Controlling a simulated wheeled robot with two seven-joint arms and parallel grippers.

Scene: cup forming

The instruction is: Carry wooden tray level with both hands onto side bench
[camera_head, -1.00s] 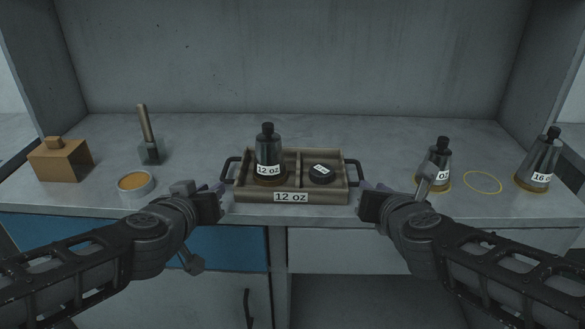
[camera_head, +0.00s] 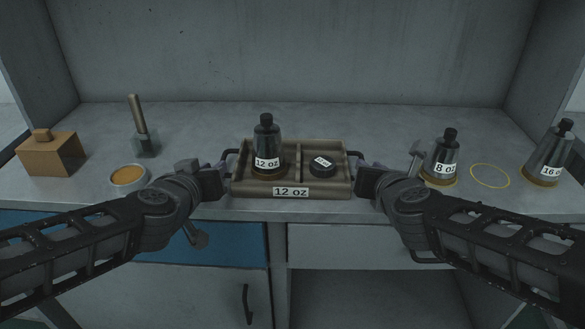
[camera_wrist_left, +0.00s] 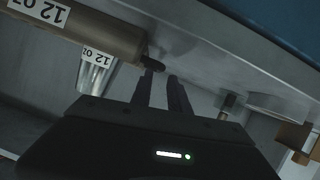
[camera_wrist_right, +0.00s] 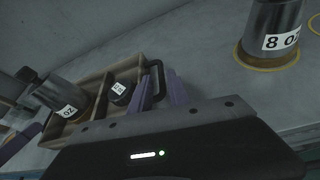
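The wooden tray (camera_head: 242,188), labelled "12 oz", sits level on the grey bench top, with a black handle at each end. Its left compartment holds a dark "12 oz" forming piece (camera_head: 267,145); its right one holds a short black labelled disc (camera_head: 322,168). My left gripper (camera_wrist_left: 162,76) is at the tray's left handle (camera_head: 228,158), its fingers apart. My right gripper (camera_wrist_right: 157,76) is at the right handle (camera_wrist_right: 156,72), its fingers apart with the handle near their tips. In the head view the fingertips are mostly hidden. I cannot identify a separate side bench.
On the left are a tan box (camera_head: 50,155), a small dish of orange stuff (camera_head: 129,178) and a handled tool (camera_head: 142,130). On the right are an "8 oz" piece (camera_head: 442,160), a yellow ring (camera_head: 490,176) and a "16 oz" piece (camera_head: 550,155). Bench behind the tray is clear.

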